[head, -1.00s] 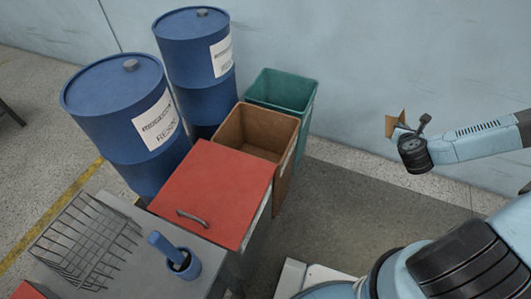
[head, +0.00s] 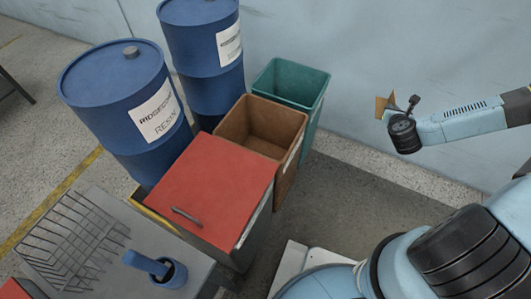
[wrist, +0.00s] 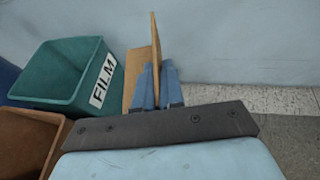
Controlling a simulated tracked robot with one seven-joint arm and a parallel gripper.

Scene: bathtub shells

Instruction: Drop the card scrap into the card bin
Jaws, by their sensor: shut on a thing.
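The card scrap (head: 382,105) is a brown folded piece at the end of my arm in the head view. In the wrist view the card scrap (wrist: 155,48) stands upright between the blue fingers of my gripper (wrist: 157,88), which is shut on it. A brown open bin (head: 289,172), with no readable label, stands left of my gripper in the head view. Its rim and inside also show at the lower left of the wrist view (wrist: 28,140). My gripper is to the right of the bins, apart from them. The fingertips are hard to make out in the head view.
A green bin (wrist: 62,75) labelled FILM stands beside the brown one. A red-lidded bin (head: 215,185) is on its other side. Two blue drums (head: 125,105) stand behind. A grey bench (head: 110,275) holds a wire basket and a blue pot. A wall runs behind.

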